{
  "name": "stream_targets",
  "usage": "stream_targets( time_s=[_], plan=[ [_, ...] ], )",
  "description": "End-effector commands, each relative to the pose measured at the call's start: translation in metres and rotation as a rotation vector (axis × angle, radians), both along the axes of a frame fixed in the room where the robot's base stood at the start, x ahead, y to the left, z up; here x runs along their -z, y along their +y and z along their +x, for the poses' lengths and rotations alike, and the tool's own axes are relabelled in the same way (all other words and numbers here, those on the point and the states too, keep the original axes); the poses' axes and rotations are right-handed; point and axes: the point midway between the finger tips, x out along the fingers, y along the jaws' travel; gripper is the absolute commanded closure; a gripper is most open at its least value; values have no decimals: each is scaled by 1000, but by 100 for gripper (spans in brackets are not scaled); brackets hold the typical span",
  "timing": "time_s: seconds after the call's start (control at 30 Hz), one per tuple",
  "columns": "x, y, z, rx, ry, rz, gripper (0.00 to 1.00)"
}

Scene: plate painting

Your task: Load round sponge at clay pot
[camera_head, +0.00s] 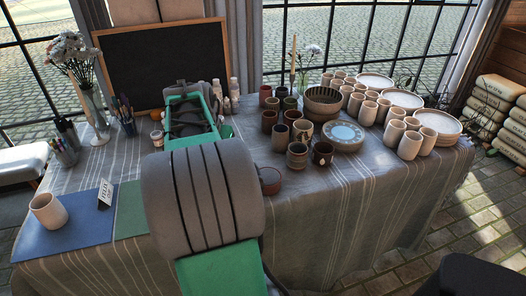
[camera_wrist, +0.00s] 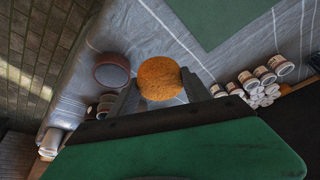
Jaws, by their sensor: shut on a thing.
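An orange round sponge (camera_wrist: 160,78) is held between the two dark fingers of my gripper (camera_wrist: 158,86) in the wrist view. A low round pot with a reddish-brown rim (camera_wrist: 112,58), likely the clay pot, stands on the cloth left of the sponge in the wrist view. Its inside looks greyish brown. The sponge is apart from the pot in the picture; its height above the cloth is hard to tell. In the head view the pot (camera_head: 271,190) shows just right of my arm, partly hidden. My arm hides the sponge and the fingertips there.
Several cups and a blue-centred plate (camera_head: 343,136) stand close beyond the pot. Small paint jars (camera_wrist: 267,76) stand on the right in the wrist view.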

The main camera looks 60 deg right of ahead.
Motion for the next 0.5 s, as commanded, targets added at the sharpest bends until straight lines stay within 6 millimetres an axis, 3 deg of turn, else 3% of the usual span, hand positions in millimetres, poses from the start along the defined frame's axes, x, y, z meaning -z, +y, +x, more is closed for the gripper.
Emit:
stream_targets(
  time_s=[0.03, 0.1, 0.23, 0.33, 0.5],
  plan=[
    [5, -24, -23, 91, 4, 0, 76],
    [11, -49, -51, 203, 6, -5, 76],
    [19, -79, -93, 351, 10, -12, 76],
    [22, -90, -110, 408, 10, -16, 76],
    [30, -93, -114, 423, 11, -17, 76]
  ],
)
